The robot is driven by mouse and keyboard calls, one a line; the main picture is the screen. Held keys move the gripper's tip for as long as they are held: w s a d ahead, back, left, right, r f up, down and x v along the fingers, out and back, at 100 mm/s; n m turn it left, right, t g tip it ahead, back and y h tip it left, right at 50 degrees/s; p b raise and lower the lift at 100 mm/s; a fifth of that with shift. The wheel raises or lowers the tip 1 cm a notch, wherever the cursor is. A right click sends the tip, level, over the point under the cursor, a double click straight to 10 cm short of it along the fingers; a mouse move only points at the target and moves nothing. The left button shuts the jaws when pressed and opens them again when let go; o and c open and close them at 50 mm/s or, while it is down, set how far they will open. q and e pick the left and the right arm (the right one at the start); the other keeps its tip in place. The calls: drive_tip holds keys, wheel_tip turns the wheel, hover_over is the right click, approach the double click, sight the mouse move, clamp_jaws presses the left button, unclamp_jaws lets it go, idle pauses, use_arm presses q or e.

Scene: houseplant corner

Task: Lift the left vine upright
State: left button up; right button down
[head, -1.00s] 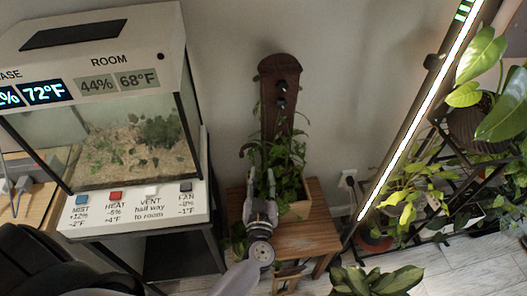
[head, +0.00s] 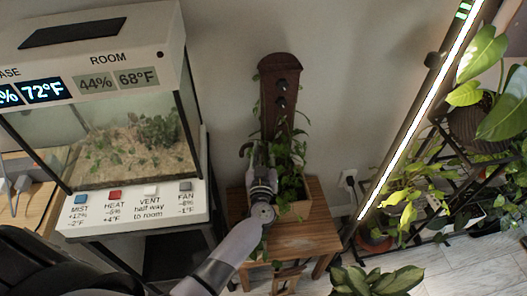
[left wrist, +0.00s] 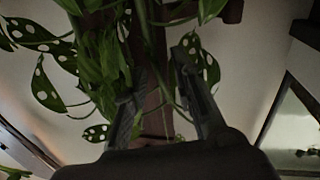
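A dark wooden backboard (head: 279,70) with dark knobs stands upright behind a planter box (head: 299,208) on a small wooden table. Green vine leaves (head: 297,165) grow up its right side. The left vine is mostly hidden by my arm in the head view. My left gripper (head: 261,158) is in front of the board's lower left part. In the left wrist view my gripper (left wrist: 158,72) has its two fingers apart, with green stems and the board behind or between them. White-spotted leaves (left wrist: 45,92) hang left of the fingers. I cannot tell whether the fingers touch a stem. My right gripper is not in view.
A terrarium (head: 120,140) on a stand with labelled buttons is at the left. A bright light bar (head: 408,125) slants at the right before a plant rack. A leafy plant (head: 375,281) is at the bottom. Bare wall lies above the board.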

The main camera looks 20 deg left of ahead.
use_arm(q)
clamp_jaws()
idle(0.6)
